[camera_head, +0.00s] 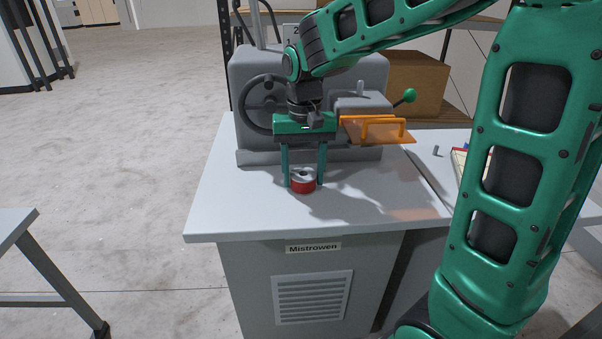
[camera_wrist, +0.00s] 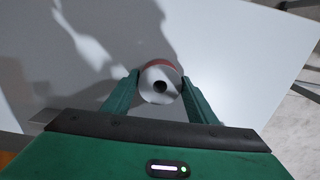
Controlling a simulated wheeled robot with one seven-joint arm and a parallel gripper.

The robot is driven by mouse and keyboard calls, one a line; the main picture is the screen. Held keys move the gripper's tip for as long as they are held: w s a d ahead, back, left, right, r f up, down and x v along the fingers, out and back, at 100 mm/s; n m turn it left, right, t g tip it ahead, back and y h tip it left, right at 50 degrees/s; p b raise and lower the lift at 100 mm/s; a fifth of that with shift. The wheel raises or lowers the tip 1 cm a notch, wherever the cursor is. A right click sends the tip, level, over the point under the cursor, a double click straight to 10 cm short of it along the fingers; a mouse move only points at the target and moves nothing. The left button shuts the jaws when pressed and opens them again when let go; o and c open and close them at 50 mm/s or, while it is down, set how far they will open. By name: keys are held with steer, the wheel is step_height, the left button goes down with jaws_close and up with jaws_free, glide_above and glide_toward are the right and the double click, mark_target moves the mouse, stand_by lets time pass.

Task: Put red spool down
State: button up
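The red spool (camera_head: 303,186) stands upright on the pale top of the workbench (camera_head: 230,210), near its front edge. In the wrist view the spool (camera_wrist: 150,93) shows its light round end face with a dark centre hole and a red rim. My gripper (camera_head: 305,184) points down over it, with one green finger on each side. In the wrist view the fingertips (camera_wrist: 159,78) flank the spool, and small gaps seem to lie between them and it. The spool's underside is hidden.
A grey machine (camera_head: 255,75) with a handwheel stands right behind my gripper. Its orange guard (camera_head: 382,130) and green-knobbed lever (camera_head: 405,97) stick out to the right. A cardboard box (camera_head: 418,85) sits farther back. The bench top left of the spool is clear.

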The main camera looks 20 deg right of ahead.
steer(key=shift+o, duration=1.1)
step_height(320, 180, up, 12)
steer(key=shift+r, duration=0.1)
